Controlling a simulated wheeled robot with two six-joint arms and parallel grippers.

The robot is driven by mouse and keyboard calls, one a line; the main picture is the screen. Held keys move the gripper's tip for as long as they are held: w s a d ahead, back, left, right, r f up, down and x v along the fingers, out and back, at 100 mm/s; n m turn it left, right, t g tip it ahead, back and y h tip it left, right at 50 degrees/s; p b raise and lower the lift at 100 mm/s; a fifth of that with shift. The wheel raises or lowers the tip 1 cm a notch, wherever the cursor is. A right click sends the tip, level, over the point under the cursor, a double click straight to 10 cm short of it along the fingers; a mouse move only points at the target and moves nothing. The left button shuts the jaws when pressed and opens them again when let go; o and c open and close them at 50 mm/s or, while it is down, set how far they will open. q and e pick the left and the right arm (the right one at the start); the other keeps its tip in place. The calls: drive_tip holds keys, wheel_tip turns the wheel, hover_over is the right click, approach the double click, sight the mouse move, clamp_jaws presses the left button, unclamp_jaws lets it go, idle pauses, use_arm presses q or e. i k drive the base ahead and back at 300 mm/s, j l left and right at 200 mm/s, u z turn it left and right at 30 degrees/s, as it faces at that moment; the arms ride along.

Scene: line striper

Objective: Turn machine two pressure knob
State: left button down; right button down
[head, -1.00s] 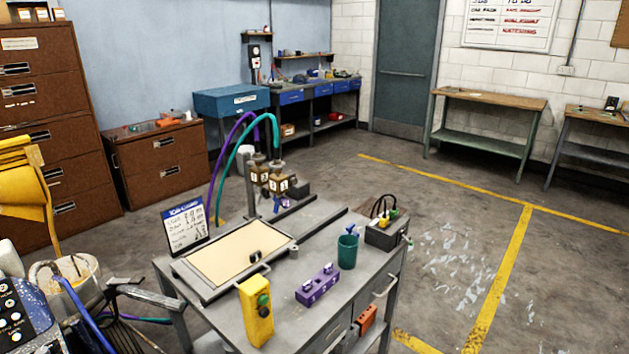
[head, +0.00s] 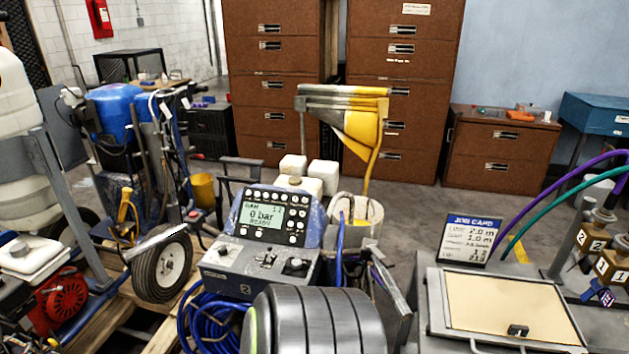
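Machine two (head: 262,240) stands in the centre of the head view, with a small plate marked 2 on its front. On the sloped grey panel (head: 235,256) below are several small controls. One is a dark round knob (head: 296,264) at the right, and a small lever (head: 268,258) is near the middle. I cannot read which control is labelled pressure. Neither of my grippers is in view, and nothing I can see touches the panel.
A large dark ribbed round shape, which I cannot identify, hides the machine's lower front. Blue hose coils (head: 213,322) lie beside it. Another wheeled machine (head: 163,262) stands left. A workbench with a framed tan board (head: 510,305) and a job card (head: 470,238) is right.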

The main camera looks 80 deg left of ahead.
sight(222, 250)
drive_tip(key=i+u, duration=0.1)
drive_tip(key=u, duration=2.7)
